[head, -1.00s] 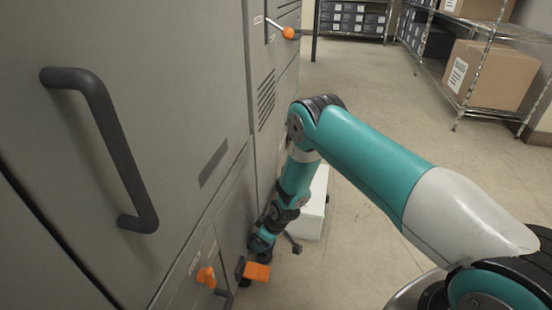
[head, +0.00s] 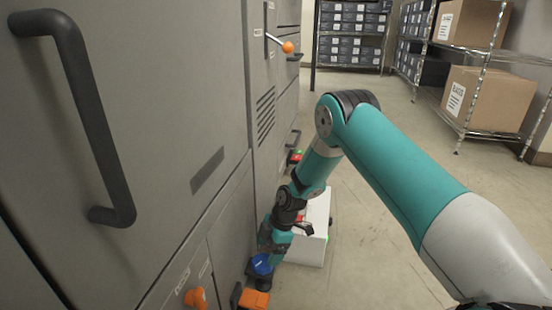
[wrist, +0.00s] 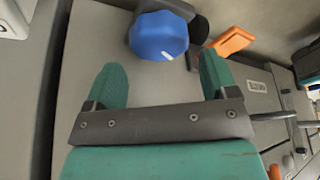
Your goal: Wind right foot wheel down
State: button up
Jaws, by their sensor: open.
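A blue faceted wheel (head: 262,264) sits low at the foot of the grey machine in the head view, on a dark mount. In the wrist view the blue wheel (wrist: 158,38) is at the top middle, just beyond the fingertips and about centred between them. My gripper (wrist: 160,72) is open and empty, with its two green fingers spread wider than the wheel. In the head view my gripper (head: 272,242) hangs low beside the machine, just above the wheel, and partly hides it. No label on the wheel is readable.
An orange pedal (head: 254,299) is close by the wheel; it also shows in the wrist view (wrist: 232,40). An orange knob (head: 196,298) is on the panel. A white box (head: 308,250) stands on the floor right behind my wrist. Open floor (head: 380,200) lies to the right.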

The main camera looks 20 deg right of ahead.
jog(key=p+v, duration=0.7)
jog(key=v, duration=0.6)
jog(key=s+a+r+m+p, duration=0.2)
jog(key=r+p, duration=0.6)
jog(key=r, duration=0.9)
jog(key=shift+s+a+r, duration=0.15)
jog(key=shift+a, duration=0.6)
